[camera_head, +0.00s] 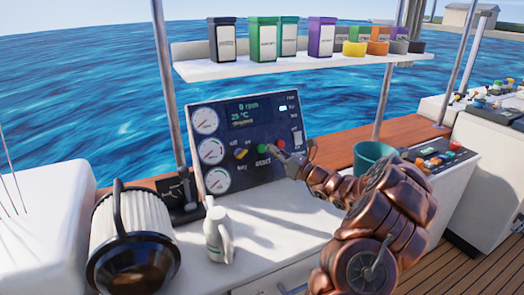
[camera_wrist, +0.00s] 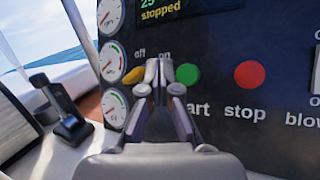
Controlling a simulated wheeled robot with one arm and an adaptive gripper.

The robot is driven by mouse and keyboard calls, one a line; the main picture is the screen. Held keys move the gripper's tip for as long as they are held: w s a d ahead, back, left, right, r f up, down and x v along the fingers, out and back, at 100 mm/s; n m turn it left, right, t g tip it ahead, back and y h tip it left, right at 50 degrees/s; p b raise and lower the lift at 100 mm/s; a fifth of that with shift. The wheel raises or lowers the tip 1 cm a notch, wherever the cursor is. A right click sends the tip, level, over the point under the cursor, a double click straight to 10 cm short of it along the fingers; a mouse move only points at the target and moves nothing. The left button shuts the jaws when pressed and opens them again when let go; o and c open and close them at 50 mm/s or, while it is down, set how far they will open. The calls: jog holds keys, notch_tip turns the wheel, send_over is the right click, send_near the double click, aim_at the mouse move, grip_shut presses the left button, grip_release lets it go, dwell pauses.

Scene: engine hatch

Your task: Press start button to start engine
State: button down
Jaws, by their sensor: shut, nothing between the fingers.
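The dark engine panel (camera_head: 283,176) stands upright on the white console. Its green start button (camera_wrist: 187,74) and red stop button (camera_wrist: 249,75) sit side by side. In the head view the start button (camera_head: 262,148) is just left of my fingertips. My gripper (camera_head: 278,153) is shut and empty, pointing at the panel. In the wrist view its fingertips (camera_wrist: 160,77) appear between the orange key knob (camera_wrist: 135,75) and the start button, partly covering the "start" label. Contact with the panel cannot be told. The knob slants toward "on". The display (camera_head: 248,113) reads 0 rpm; the wrist view shows "stopped".
A throttle lever (camera_head: 184,196) is left of the panel. A white bottle (camera_head: 218,235) and a large white filter (camera_head: 133,232) stand on the console at front left. A teal cup (camera_head: 371,160) is behind my arm. A shelf (camera_head: 260,66) with containers hangs above.

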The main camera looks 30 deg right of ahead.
aim_at(260, 146)
jog(key=shift+w+d+f+p, duration=0.15)
jog(key=shift+w+f, duration=0.25)
jog(key=shift+w, duration=0.55)
jog(key=shift+w+f+p, duration=0.25)
jog(key=shift+w+f, duration=0.1)
jog(key=shift+w, duration=0.55)
jog(key=shift+w+f, duration=0.1)
jog(key=shift+w, duration=0.1)
jog(key=shift+w+f, duration=0.15)
jog(key=shift+w+f+p, duration=0.3)
jog(key=shift+w, duration=0.4)
dwell(1.4)
dwell(0.4)
jog(key=shift+s+r, duration=0.25)
jog(key=shift+s, duration=0.3)
jog(key=shift+s+r, duration=0.25)
jog(key=shift+s, duration=0.3)
jog(key=s, duration=0.1)
jog(key=s+r, duration=0.1)
jog(key=s, duration=0.1)
jog(key=s+r+p, duration=0.1)
jog(key=shift+s+a+r, duration=0.1)
jog(key=shift+s+a, duration=0.15)
